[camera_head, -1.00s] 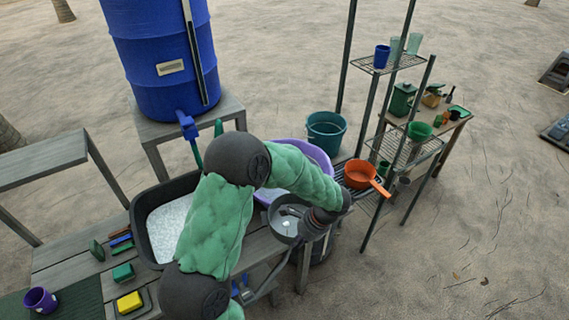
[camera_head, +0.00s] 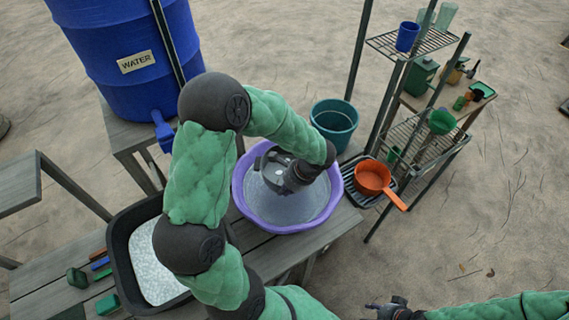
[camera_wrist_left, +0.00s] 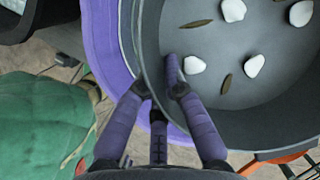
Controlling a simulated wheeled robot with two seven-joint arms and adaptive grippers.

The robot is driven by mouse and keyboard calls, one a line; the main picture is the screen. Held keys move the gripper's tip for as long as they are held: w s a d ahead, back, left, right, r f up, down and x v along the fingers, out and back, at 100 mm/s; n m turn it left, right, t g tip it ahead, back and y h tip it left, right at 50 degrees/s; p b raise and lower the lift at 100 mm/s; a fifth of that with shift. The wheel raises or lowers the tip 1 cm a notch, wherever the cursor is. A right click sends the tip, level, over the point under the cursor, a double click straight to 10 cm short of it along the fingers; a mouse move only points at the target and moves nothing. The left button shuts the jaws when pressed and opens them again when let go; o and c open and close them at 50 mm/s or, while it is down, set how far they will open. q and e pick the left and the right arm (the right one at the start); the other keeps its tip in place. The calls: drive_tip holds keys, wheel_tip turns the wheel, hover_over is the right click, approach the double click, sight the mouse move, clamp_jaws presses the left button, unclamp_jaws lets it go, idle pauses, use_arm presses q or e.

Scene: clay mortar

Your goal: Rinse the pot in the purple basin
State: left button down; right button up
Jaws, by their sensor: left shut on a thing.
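The dark grey pot (camera_head: 262,186) is over the purple basin (camera_head: 238,196), inside the rim's outline. I cannot tell whether it touches the water. My left gripper (camera_head: 293,177) is shut on the pot's rim and partly hides the pot. In the left wrist view, its purple-grey fingers (camera_wrist_left: 155,88) straddle the pot's wall (camera_wrist_left: 152,32). White pieces and brown leaf-like bits show inside the pot. The basin's purple rim (camera_wrist_left: 100,40) lies behind it. My right gripper (camera_head: 392,311) is at the bottom edge, away from the basin; its fingers are too small to read.
A black tub (camera_head: 117,238) of pale granules stands left of the basin, beside the blue water barrel (camera_head: 125,100). A teal bucket (camera_head: 334,118) is behind. An orange pan (camera_head: 372,176) sits on a rack to the right. Open ground lies at lower right.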

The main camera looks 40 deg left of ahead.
use_arm(q)
drive_tip(key=shift+w+a+r, duration=0.1)
drive_tip(key=shift+w+a, duration=0.05)
drive_tip(key=shift+w+f, duration=0.1)
drive_tip(key=shift+f, duration=0.1)
drive_tip(key=shift+f+b, duration=0.5)
drive_tip(key=shift+b, duration=0.2)
wheel_tip(320, 180, down, 14)
drive_tip(key=b, duration=1.1)
drive_tip(key=shift+f+b, duration=0.25)
drive_tip(key=shift+b, duration=0.1)
drive_tip(key=shift+f+b, duration=0.3)
drive_tip(key=shift+f, duration=0.1)
drive_tip(key=shift+r, duration=0.2)
drive_tip(key=shift+a, duration=0.1)
